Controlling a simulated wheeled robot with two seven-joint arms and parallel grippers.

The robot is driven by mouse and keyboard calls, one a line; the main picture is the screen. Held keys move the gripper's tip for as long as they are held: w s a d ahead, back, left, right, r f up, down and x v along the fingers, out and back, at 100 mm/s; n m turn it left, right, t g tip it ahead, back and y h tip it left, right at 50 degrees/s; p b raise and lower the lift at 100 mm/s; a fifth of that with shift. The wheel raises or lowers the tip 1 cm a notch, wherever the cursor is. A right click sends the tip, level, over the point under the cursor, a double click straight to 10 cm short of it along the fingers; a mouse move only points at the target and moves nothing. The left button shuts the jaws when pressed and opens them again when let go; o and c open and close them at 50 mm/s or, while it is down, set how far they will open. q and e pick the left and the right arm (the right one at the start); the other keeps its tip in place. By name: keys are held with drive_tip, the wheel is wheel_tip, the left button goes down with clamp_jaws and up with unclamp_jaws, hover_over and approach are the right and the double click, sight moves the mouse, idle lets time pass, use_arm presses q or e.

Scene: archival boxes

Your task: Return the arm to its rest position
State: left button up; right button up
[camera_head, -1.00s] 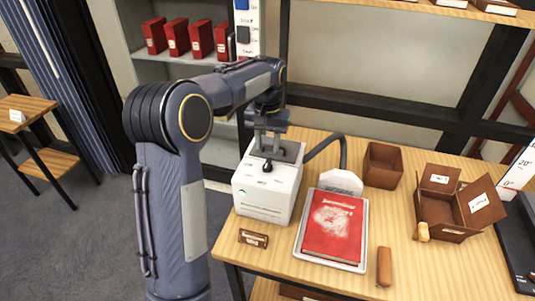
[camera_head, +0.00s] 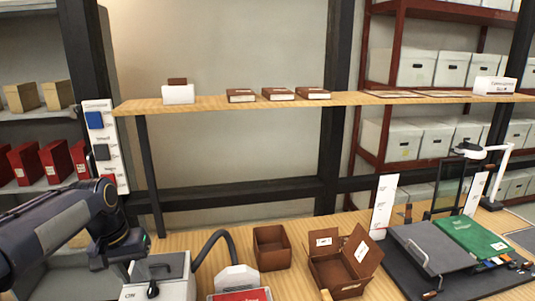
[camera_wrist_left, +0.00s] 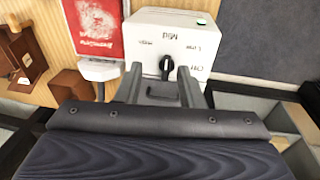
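My left arm comes in at the lower left of the head view, and its hand (camera_head: 118,250) is beside the white machine (camera_head: 172,290) with the grey top. In the left wrist view the two fingers of my left gripper (camera_wrist_left: 160,78) are apart with nothing between them. Beyond them is the same machine (camera_wrist_left: 205,28) with a black knob (camera_wrist_left: 167,66) and printed marks, among them Mid, Low and Off. The fingers appear clear of the knob. The fingertips are not distinct in the head view. My right gripper is not in view.
A dark stand with a green folder (camera_head: 470,236) is at right. A wooden shelf (camera_head: 215,103) spans above.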

use_arm(q)
drive_tip(key=s+d+f+t+h, duration=0.1)
drive_tip(key=s+d, duration=0.4)
drive_tip(key=s, duration=0.6)
drive_tip(key=s+d+f+t+h, duration=0.1)
drive_tip(key=s+d+f+t, duration=0.2)
drive_tip(key=s, duration=0.9)
drive_tip(key=d, duration=0.2)
drive_tip(key=shift+d+f+m+h, duration=0.3)
drive_tip(key=shift+m, duration=0.1)
